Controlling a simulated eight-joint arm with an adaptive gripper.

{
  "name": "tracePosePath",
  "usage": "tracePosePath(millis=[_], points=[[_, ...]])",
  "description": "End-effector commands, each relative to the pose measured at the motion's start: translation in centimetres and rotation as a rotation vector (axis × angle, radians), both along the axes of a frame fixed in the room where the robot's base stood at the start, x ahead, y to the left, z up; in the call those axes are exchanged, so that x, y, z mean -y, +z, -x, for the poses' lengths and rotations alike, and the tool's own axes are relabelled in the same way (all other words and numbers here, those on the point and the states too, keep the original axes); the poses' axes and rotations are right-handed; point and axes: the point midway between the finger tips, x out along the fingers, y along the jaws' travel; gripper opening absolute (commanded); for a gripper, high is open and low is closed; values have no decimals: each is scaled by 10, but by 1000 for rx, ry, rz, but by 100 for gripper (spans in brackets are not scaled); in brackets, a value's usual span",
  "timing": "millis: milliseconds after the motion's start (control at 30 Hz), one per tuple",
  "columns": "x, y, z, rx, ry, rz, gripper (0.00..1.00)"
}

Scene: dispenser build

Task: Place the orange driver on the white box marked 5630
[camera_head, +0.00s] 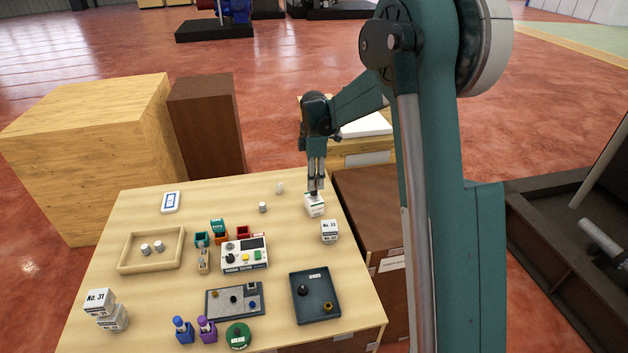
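My gripper (315,188) points straight down at the right back of the table, directly over a white box (314,207). Its fingertips are at or just above the box top. A small dark shape shows between the fingertips and the box, but I cannot tell whether it is held or is part of the box. Another white box (329,231) with dark print stands just in front. I cannot read 5630 on either. A small orange item (221,239) stands among coloured holders at the table's middle; I cannot tell whether it is the orange driver.
The light wooden table (150,290) also bears a wooden tray (122,262), a white tester (246,262), a grey board (215,309), a dark tray (316,315), blue (183,331) and purple (206,330) holders, and boxes marked No. 31 (98,301). The back middle is mostly clear.

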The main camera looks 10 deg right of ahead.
Motion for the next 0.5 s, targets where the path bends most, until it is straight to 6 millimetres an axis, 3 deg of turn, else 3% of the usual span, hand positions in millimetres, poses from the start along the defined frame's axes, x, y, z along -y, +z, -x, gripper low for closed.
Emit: tracePosePath(millis=[267,500], points=[[0,8,0,0,0,0,26],[0,35,1,0,0,0,26]])
